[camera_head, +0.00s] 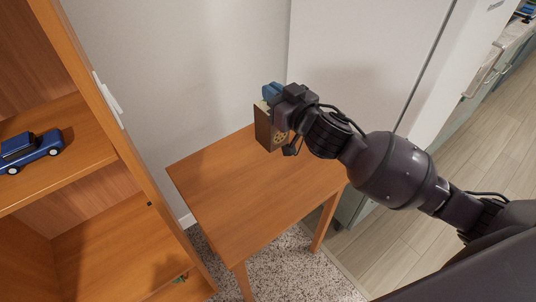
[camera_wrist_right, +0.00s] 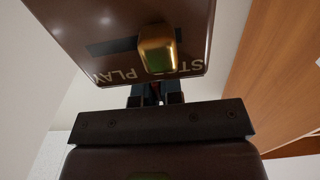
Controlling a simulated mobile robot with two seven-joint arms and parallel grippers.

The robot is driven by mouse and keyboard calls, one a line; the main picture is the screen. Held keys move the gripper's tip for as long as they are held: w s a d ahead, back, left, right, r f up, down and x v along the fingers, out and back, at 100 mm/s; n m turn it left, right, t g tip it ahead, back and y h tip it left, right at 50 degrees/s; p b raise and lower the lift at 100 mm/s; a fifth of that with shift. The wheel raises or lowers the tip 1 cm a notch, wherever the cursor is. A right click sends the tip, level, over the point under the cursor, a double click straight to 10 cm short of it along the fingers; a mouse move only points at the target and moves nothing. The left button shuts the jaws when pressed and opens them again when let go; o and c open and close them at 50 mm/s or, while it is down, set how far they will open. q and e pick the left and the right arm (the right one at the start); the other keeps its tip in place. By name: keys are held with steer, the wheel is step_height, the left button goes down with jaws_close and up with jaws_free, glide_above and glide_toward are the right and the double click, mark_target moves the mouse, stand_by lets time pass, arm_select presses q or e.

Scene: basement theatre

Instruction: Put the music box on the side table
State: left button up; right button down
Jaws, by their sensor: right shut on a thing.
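The music box (camera_head: 265,130) is a small dark brown box with a perforated gold patch on one side. My right gripper (camera_head: 277,98) is shut on it, over the far part of the side table (camera_head: 240,190). In the right wrist view the music box (camera_wrist_right: 110,30) fills the top, with a gold knob and pale lettering including "PLAY". The right gripper (camera_wrist_right: 157,95) shows below it there. I cannot tell whether the box touches the tabletop. The side table is orange wood, with its visible top bare. My left gripper is not in view.
A wooden shelf unit (camera_head: 130,160) stands at the left, with a blue toy car (camera_head: 30,150) on one shelf. A white cabinet or fridge (camera_head: 360,60) stands behind the table. Speckled carpet (camera_head: 285,270) lies below.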

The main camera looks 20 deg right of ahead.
mark_target(272, 136)
step_height(272, 136, down, 12)
steer(key=b, duration=0.3)
steer(key=shift+f, duration=0.55)
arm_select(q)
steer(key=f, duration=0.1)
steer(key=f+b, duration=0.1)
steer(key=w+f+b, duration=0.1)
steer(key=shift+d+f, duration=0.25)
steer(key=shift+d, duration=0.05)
arm_select(e)
step_height(272, 136, down, 4)
steer(key=shift+r, duration=0.1)
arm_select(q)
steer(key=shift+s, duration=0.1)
arm_select(e)
steer(key=shift+f, duration=0.25)
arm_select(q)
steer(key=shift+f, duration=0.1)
arm_select(e)
steer(key=c, duration=1.3)
jaws_free()
